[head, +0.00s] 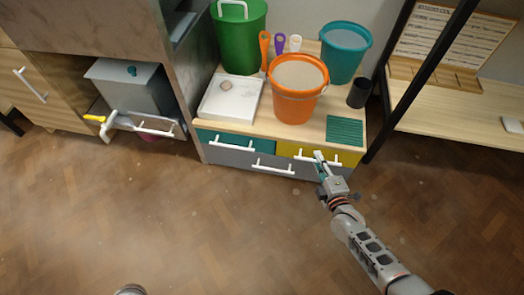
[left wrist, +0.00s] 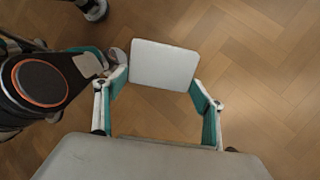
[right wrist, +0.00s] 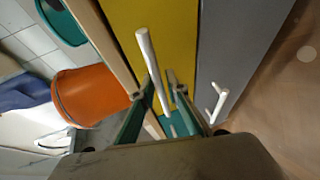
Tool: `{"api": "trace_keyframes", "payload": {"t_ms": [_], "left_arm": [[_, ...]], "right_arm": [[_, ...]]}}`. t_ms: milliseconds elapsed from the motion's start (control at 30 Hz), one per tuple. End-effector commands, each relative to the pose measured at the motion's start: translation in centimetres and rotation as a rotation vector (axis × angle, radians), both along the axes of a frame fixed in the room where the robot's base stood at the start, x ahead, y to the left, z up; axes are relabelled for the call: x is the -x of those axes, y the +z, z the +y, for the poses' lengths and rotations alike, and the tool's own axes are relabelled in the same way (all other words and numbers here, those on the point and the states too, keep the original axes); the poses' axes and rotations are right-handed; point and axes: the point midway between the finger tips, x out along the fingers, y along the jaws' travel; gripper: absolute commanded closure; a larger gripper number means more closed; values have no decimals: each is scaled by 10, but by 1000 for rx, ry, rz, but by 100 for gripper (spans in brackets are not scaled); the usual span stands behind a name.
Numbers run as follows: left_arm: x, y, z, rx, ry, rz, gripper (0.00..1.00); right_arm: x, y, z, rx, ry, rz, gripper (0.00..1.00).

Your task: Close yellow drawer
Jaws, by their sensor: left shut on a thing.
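The yellow drawer (head: 346,159) is at the top right of a low cabinet, with a white bar handle (right wrist: 145,48). Its front looks about level with the teal drawer (head: 215,140) beside it; I cannot tell if a small gap is there. My right gripper (head: 320,158) is at this handle. In the right wrist view its fingers (right wrist: 161,82) are close together, one on each side of the bar; whether they press on it is unclear.
A grey drawer (head: 225,158) lies below. On the cabinet top are an orange bucket (head: 298,100), a green bin (head: 240,40), a teal bucket (head: 345,50), a dark cup (head: 359,94) and a green ribbed mat (head: 344,130). A shelf stands right. The floor in front is clear.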

Motion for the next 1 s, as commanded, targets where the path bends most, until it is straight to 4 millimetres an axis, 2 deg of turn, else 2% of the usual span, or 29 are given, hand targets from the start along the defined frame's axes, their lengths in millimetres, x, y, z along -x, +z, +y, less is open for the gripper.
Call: {"api": "trace_keyframes", "payload": {"t_ms": [267,433,567,1000], "left_arm": [[-1,1,0,0,0,-1,49],[-1,0,0,0,0,-1,49],[-1,0,0,0,0,-1,49],[0,0,0,1,0,-1,49]], "right_arm": [[-3,5,0,-2,-1,-8,85],[8,5,-1,-3,0,-6,85],[25,7,-3,-2,-2,-4,85],[99,19,-12,-1,0,-1,85]]}}
